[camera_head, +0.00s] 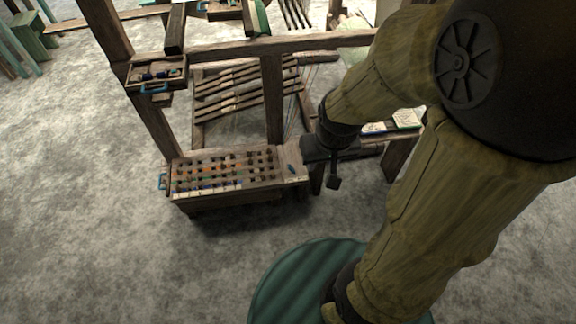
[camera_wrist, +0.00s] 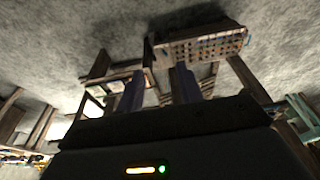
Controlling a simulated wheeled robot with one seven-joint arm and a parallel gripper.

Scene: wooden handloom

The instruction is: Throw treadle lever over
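A wooden loom stands ahead, with a low box (camera_head: 188,207) whose top holds rows of small pegs. A small dark blue lever-like piece (camera_head: 292,169) sits on the pale panel at the box's right end; I cannot tell for sure that it is the treadle lever. My gripper (camera_head: 325,182) points down just right of that panel, apart from the blue piece. In the wrist view my gripper (camera_wrist: 158,88) has its two fingers spread with nothing between them. The peg box (camera_wrist: 205,47) shows beyond the fingertips there; the blue piece cannot be made out.
A small wooden tray (camera_head: 157,74) with dark blue items and a blue handle is fixed to the left post. Several slanted wooden bars (camera_head: 240,90) lie behind the peg box. A bench (camera_head: 398,146) stands to the right behind my arm. The grey floor (camera_head: 100,220) in front and left is clear.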

